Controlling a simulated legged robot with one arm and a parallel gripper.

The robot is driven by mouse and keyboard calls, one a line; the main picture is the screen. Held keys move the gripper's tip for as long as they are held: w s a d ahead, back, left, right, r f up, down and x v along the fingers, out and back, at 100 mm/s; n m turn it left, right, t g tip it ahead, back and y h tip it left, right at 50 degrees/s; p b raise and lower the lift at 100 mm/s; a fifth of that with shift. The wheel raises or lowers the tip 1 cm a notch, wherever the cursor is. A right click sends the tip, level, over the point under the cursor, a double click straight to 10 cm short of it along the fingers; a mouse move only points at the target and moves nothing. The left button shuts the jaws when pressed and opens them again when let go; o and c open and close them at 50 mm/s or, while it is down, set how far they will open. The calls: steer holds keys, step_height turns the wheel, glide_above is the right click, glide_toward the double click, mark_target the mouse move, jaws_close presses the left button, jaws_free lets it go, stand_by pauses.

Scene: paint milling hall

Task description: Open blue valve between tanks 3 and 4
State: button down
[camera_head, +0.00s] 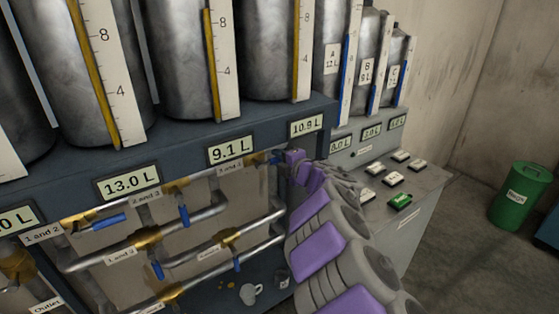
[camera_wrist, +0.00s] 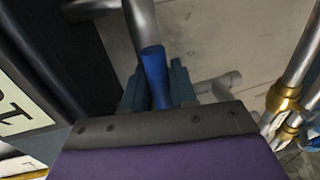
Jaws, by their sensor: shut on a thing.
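The blue valve handle (camera_head: 275,158) sits on the upper pipe run, right of a small label (camera_head: 230,170) that seems to read "3 and 4". My gripper (camera_head: 292,157) reaches it from the right, and my purple and grey arm hides part of the pipework there. In the wrist view, the blue handle (camera_wrist: 154,75) stands between the two dark blue-grey fingers of my gripper (camera_wrist: 157,88), which are shut on it. Behind the handle is a grey pipe (camera_wrist: 142,25). The brass valve body beside the handle is partly hidden in the head view.
Other blue handles, such as the one by "2 and 3" (camera_head: 184,215) and the one by "1 and 2" (camera_head: 110,221), sit on nearby pipes. Tank displays read 13.0 L (camera_head: 129,186), 9.1 L (camera_head: 231,151) and 10.9 L (camera_head: 306,126).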

steer(key=shift+a+f, duration=0.1)
steer(key=shift+f, duration=0.05)
steer(key=c, duration=1)
jaws_free()
steer(key=shift+s, duration=0.1)
steer(key=shift+c, duration=0.2)
steer(key=p+v, duration=0.3)
steer(key=v, duration=1.4)
steer(key=shift+s, duration=0.1)
